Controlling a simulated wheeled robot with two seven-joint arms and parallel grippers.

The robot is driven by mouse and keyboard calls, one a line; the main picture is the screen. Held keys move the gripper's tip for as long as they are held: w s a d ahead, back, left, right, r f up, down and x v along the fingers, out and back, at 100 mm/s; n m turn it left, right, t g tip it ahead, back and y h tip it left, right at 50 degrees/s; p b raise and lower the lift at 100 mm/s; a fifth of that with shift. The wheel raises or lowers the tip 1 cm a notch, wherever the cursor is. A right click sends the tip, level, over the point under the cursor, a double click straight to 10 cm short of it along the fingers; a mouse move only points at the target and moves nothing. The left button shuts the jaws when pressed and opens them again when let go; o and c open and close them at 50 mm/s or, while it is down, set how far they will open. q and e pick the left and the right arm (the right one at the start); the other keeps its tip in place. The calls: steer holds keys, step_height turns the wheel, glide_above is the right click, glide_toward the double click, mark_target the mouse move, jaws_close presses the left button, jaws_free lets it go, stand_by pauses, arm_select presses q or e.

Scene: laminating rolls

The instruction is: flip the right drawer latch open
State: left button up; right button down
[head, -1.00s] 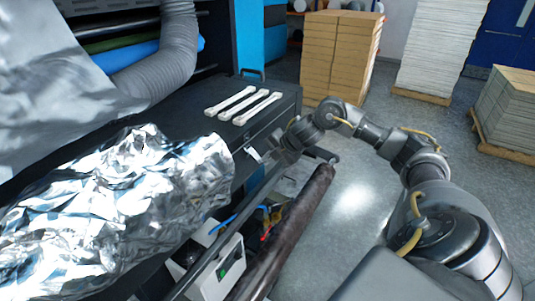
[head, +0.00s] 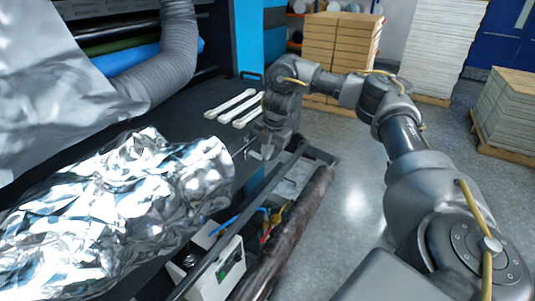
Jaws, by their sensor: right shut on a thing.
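The black machine cabinet's drawer (head: 290,183) stands pulled out at the front, below the black top, with tools and coloured cables inside. My right gripper (head: 266,150) is at the drawer's far end, close to the cabinet's front edge. It points down and is shut on a small part there, seemingly the right drawer latch, which the fingers largely hide. Whether the latch is flipped cannot be seen. My left gripper does not show in the head view.
Crumpled silver foil (head: 120,200) covers the left. A dark roll (head: 290,235) lies along the drawer's front. Stacked cartons (head: 335,45) and pallets stand behind; the grey floor (head: 355,170) at right is clear.

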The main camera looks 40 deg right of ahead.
steer(key=shift+r+g, duration=0.1)
steer(key=shift+g, duration=0.2)
stand_by(0.4)
steer(key=c, duration=1.6)
jaws_free()
steer(key=shift+a, duration=0.1)
steer(key=shift+r, duration=0.1)
step_height(320, 180, up, 10)
steer(key=s, duration=0.1)
steer(key=shift+s+d+r, duration=0.25)
steer(key=shift+f, duration=0.1)
